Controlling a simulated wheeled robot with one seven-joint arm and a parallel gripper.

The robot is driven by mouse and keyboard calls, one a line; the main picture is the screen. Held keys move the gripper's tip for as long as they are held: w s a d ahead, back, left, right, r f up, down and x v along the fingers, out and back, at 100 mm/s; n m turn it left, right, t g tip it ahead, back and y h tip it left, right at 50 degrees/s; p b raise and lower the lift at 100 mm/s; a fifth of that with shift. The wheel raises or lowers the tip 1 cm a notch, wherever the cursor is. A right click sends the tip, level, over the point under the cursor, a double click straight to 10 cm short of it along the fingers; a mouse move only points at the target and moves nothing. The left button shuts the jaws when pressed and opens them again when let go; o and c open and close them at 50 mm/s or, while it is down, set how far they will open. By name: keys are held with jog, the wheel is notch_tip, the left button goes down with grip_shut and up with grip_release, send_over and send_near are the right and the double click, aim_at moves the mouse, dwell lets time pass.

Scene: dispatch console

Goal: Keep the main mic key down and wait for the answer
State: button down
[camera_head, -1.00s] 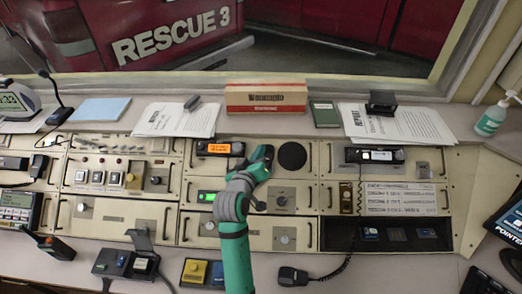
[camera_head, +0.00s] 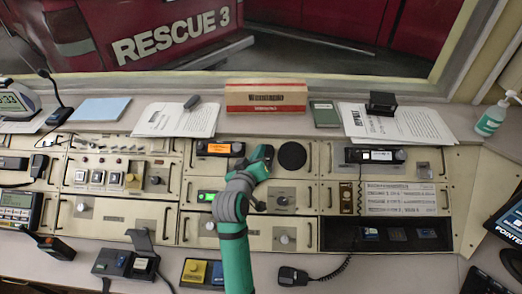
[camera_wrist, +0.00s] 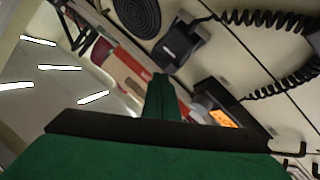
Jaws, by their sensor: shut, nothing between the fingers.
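My gripper (camera_head: 264,155) is shut with nothing between its fingers. It is at the upper middle of the console, between the radio with the orange display (camera_head: 220,149) and the round black speaker (camera_head: 292,155). In the wrist view its green finger (camera_wrist: 162,95) points toward a black hand mic (camera_wrist: 182,45) with a coiled cord. The fingertip overlaps the mic's lower edge in the picture; I cannot tell whether it presses the key. In the head view my gripper hides this mic. The key itself is not clearly visible.
Another hand mic (camera_head: 292,276) lies on the front desk with a coiled cord. A gooseneck mic (camera_head: 57,100) stands at the left. A flip-cover switch box (camera_head: 125,263) stands at the front.

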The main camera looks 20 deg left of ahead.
jog(key=shift+s+r, duration=0.2)
jog(key=shift+r, duration=0.15)
jog(key=shift+d, duration=0.1)
jog(key=shift+s+d+r, duration=0.1)
jog(key=shift+s+r, duration=0.35)
jog(key=shift+r, duration=0.25)
jog(key=shift+s+d+r, duration=0.15)
jog(key=shift+s+r, duration=0.25)
jog(key=shift+r, duration=0.3)
jog(key=shift+s+d+r, duration=0.1)
jog(key=shift+s+r, duration=0.35)
jog(key=shift+r, duration=0.25)
